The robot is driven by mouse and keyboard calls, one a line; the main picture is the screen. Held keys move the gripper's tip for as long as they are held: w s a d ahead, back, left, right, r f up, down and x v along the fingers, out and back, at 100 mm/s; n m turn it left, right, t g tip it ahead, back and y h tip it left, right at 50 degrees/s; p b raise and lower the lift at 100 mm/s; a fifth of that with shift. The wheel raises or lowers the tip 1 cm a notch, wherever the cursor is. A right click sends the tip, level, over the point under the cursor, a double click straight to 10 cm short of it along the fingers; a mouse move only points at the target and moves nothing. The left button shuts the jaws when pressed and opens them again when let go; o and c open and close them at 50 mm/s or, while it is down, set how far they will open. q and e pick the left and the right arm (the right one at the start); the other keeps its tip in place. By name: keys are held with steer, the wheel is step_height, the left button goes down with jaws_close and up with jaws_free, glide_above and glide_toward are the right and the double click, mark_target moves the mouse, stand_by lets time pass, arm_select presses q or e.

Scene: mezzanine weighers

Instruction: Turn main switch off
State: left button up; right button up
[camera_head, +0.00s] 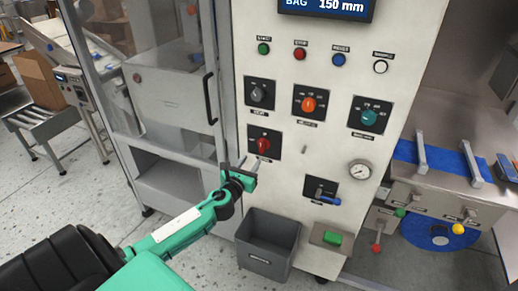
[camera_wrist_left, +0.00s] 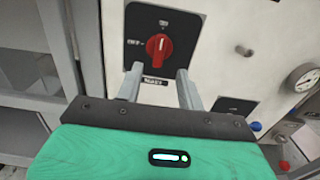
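The main switch is a red rotary knob (camera_head: 263,145) on a black square plate, low on the left of the white control panel. In the left wrist view the knob (camera_wrist_left: 158,46) stands roughly upright, with small white markings above it and to its left. My left gripper (camera_head: 247,163) is just below and in front of the knob. Its two fingers (camera_wrist_left: 160,72) are apart with nothing between them, their tips just short of the knob and below it. I cannot tell whether they touch the plate. My right gripper is not in view.
Grey (camera_head: 259,94), orange (camera_head: 308,104) and teal (camera_head: 369,117) knobs sit above and to the right. A blue-handled lever (camera_head: 325,200) and a gauge (camera_head: 360,171) are lower right. A grey bin (camera_head: 268,245) stands below. A door handle (camera_head: 210,98) juts out left.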

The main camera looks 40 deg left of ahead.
mark_target(260, 147)
arm_select(q)
steer(key=p+x, duration=0.1)
steer(key=x, duration=0.7)
steer(key=shift+w, duration=0.15)
steer(key=shift+c, duration=0.5)
jaws_close()
